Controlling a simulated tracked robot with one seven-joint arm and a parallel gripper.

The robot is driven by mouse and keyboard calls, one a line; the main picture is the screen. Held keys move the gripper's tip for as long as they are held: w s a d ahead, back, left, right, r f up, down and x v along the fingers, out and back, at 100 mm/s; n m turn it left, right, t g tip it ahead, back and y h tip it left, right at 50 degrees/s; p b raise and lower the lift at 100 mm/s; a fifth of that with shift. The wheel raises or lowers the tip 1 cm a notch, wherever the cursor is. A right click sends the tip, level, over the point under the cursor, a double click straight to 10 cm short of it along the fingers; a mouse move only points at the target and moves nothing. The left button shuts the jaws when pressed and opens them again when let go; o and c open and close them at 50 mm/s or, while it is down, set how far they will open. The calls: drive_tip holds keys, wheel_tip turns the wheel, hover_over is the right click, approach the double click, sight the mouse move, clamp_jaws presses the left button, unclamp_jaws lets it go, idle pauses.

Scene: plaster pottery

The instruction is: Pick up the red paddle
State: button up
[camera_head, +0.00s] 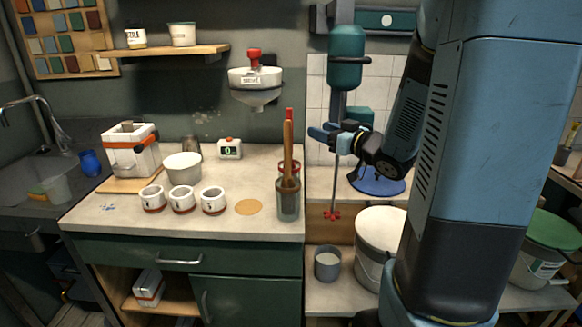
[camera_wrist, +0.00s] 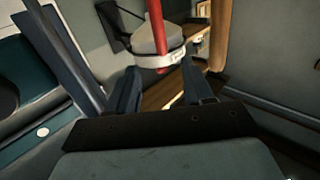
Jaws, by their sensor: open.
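The red paddle (camera_head: 289,115) stands upright in a dark, translucent jar (camera_head: 288,208) at the counter's right end. Only its red top shows in the head view; a wooden handle (camera_head: 287,155) stands in front of the rest. My gripper (camera_head: 320,133) is open and empty, level with the paddle's upper part and a short way to its right, pointing left. In the wrist view, the red paddle (camera_wrist: 157,30) runs down between the lines of my two fingers, just beyond the fingertips (camera_wrist: 160,78). The wooden handle (camera_wrist: 219,35) stands to its right there.
The green mixer (camera_head: 346,60) with its thin shaft hangs close behind my gripper. Three small white cups (camera_head: 183,200), a white bowl (camera_head: 183,166) and a timer (camera_head: 229,149) stand left on the counter. A white sink-like funnel (camera_head: 255,78) is on the wall. A white bucket (camera_head: 380,235) stands lower right.

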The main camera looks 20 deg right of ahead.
drive_tip(key=x, duration=1.4)
drive_tip(key=shift+f, duration=0.25)
drive_tip(key=shift+s+d, duration=0.1)
clamp_jaws()
